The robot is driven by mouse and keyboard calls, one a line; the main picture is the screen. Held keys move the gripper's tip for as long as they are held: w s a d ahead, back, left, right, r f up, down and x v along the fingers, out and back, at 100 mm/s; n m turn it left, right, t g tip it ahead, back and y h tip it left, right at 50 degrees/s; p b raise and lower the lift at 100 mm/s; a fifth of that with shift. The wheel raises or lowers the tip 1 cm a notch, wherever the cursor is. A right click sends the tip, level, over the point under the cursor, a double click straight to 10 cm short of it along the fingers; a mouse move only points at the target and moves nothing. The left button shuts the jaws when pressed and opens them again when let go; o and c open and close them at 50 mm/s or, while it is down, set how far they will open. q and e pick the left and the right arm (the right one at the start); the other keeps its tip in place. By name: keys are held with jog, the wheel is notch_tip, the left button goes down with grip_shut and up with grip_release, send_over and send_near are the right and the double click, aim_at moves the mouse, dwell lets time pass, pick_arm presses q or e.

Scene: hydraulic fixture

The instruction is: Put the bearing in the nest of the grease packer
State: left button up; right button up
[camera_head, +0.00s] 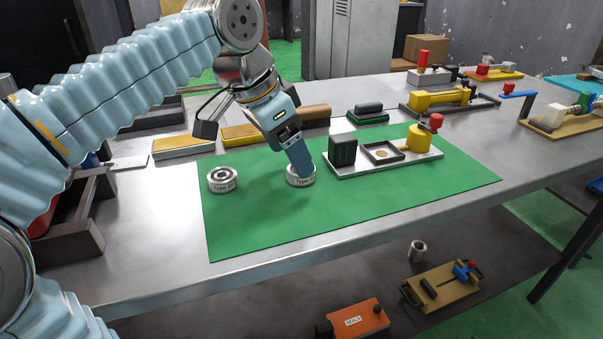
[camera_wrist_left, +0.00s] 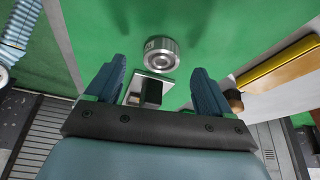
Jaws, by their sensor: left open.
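Two round steel bearings with "TYPE" lettering are on the green mat (camera_head: 260,222): a left bearing (camera_head: 222,180) and a middle bearing (camera_head: 301,181). The grease packer (camera_head: 345,169) stands right of them, a pale base with a black block, a square dark-rimmed nest (camera_head: 383,152) and a yellow, red-knobbed part. The nest looks empty of any bearing. My left gripper (camera_head: 302,166) points down over the middle bearing and partly hides it. In the left wrist view its fingers (camera_wrist_left: 155,85) are apart, and a bearing (camera_wrist_left: 161,54) shows just beyond them. My right gripper is out of view.
Yellow boxes (camera_head: 183,146) and a brown block (camera_head: 314,115) stand behind the mat. A dark tray (camera_head: 84,225) is at the left. Other fixtures, one with a yellow body (camera_head: 437,98), stand at the back right. The front of the mat is clear.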

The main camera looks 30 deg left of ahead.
pick_arm(q)
jog(key=x, duration=0.4)
jog(key=shift+a, duration=0.1)
jog(key=c, duration=1.3)
